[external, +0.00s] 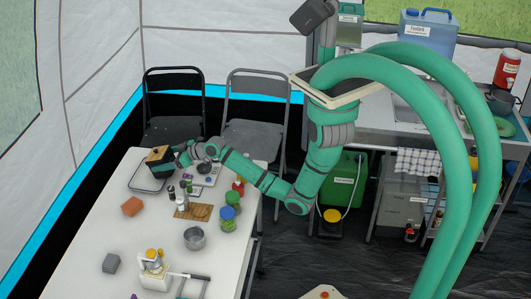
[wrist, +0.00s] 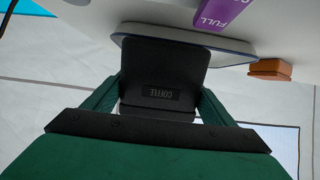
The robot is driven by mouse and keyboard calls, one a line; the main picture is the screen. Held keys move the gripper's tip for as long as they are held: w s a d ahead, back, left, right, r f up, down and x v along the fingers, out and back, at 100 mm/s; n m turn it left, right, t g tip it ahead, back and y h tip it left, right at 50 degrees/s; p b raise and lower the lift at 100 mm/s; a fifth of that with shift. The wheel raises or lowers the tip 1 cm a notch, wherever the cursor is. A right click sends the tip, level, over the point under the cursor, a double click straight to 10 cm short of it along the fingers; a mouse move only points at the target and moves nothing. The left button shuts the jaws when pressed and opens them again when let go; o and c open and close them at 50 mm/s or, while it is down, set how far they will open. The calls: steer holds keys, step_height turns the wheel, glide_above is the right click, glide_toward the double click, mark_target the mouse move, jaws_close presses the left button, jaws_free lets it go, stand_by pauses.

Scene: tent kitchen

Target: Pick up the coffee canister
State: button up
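The coffee canister (wrist: 160,65) is dark, with a label reading COFFEE, and fills the space between the fingers in the wrist view. In the external view the canister (external: 158,154) has a wood-coloured top and is at the far end of the white table, by the tray. My gripper (wrist: 162,92) has a green finger against each side of the canister and looks shut on it. In the external view my gripper (external: 168,157) reaches it from the right. I cannot tell whether the canister's base touches the tray.
The tray (external: 140,187) lies beneath or just beside the canister. An orange-brown block (external: 132,206), several jars, a wooden board (external: 200,212) and a metal pot (external: 194,239) stand nearer on the table. A purple thing marked FULL (wrist: 222,13) shows in the wrist view. Two chairs stand behind.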

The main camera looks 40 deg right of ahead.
steer(key=shift+c, duration=0.9)
steer(key=shift+r, duration=0.15)
